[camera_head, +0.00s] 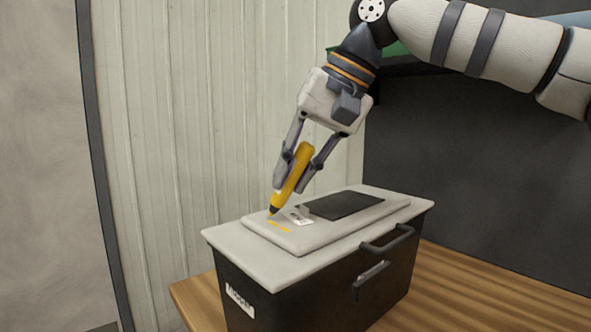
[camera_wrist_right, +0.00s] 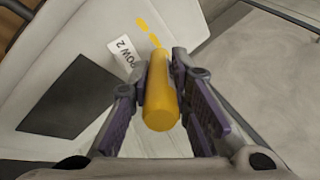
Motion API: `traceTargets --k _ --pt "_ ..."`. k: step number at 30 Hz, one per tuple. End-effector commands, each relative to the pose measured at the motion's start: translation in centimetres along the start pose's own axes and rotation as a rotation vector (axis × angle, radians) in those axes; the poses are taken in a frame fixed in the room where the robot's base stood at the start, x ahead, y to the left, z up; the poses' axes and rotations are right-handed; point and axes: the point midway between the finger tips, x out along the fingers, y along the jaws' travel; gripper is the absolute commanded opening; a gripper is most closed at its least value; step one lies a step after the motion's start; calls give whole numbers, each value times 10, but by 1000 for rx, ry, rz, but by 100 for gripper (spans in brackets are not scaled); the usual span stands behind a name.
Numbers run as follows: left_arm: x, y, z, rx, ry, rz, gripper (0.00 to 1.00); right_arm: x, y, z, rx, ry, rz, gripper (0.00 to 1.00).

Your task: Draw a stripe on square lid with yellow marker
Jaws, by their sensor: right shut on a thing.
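The yellow marker (camera_head: 292,176) is tilted, with its dark tip pointing down at the left part of the raised light-grey square lid (camera_head: 336,234). The tip is at or just above the surface; I cannot tell if it touches. My right gripper (camera_head: 291,180) is shut on the marker. In the right wrist view the marker (camera_wrist_right: 161,97) sits between the two fingers of the right gripper (camera_wrist_right: 162,85). My left gripper is not in view.
The lid tops a black box (camera_head: 310,299) with a dark handle and latch on its front. A dark panel (camera_head: 343,205) and a small white "ROW 2" label (camera_wrist_right: 124,56) are on the lid. The box stands on a wooden table (camera_head: 470,290) before a ribbed wall.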

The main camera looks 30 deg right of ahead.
Motion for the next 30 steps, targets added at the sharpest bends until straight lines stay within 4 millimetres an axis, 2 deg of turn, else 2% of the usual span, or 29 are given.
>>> traceTargets --k 30 --pt "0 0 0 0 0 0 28 6 4 3 -1 2 0 0"
